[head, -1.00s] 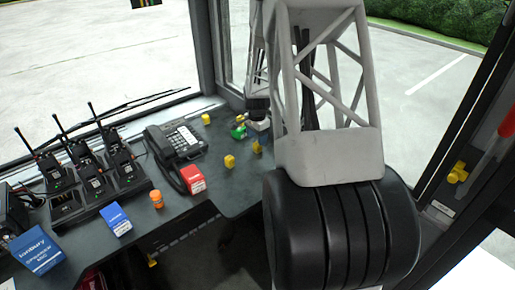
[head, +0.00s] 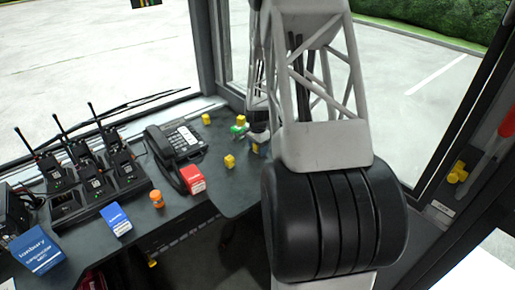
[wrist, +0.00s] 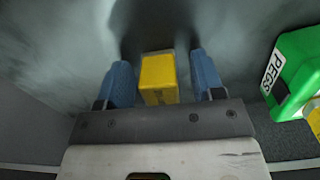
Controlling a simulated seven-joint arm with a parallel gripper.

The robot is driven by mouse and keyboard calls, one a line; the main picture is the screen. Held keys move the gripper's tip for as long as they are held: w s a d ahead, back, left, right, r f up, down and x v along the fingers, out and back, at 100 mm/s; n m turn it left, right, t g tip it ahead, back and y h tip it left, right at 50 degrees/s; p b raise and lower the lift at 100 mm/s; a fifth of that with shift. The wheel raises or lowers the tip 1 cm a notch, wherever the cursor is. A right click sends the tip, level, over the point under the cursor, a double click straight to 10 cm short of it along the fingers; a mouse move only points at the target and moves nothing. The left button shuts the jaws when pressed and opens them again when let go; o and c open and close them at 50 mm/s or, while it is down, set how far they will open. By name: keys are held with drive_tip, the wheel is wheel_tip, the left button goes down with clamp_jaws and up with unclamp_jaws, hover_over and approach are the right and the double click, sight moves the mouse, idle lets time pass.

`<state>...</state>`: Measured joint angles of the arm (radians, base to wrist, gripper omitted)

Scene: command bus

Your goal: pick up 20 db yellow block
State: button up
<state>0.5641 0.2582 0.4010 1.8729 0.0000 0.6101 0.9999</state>
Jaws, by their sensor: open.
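A yellow block (wrist: 159,82) lies between the two blue fingers of my gripper (wrist: 162,74) in the wrist view. The fingers are open, one on each side, with a small gap visible on both sides. In the head view my gripper (head: 262,149) is low over the right part of the desk, and the arm mostly hides that block. Other small yellow blocks stand on the desk, one nearer the front (head: 229,161) and one farther back (head: 206,119). I cannot read any dB marking on the blocks.
A green box marked PEGS (wrist: 300,72) stands right of my gripper in the wrist view. On the desk are a phone (head: 178,142), a red box (head: 192,178), an orange bottle (head: 157,199), blue boxes (head: 116,219) and radios in a charger (head: 98,203). Windows border the desk.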

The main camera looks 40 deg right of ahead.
idle(0.4)
drive_tip(key=c, duration=1)
drive_tip(key=shift+r, duration=0.15)
drive_tip(key=shift+r, duration=1.45)
drive_tip(key=shift+s+a+r, duration=0.15)
drive_tip(key=shift+s+r, duration=0.05)
drive_tip(key=shift+r, duration=0.05)
drive_tip(key=s+a, duration=0.2)
drive_tip(key=s, duration=0.2)
drive_tip(key=s+a+r, duration=0.1)
drive_tip(key=s+a, duration=0.2)
drive_tip(key=s, duration=0.1)
drive_tip(key=s+a, duration=0.3)
drive_tip(key=s, duration=0.2)
drive_tip(key=shift+s+r, duration=0.1)
drive_tip(key=shift+r, duration=0.05)
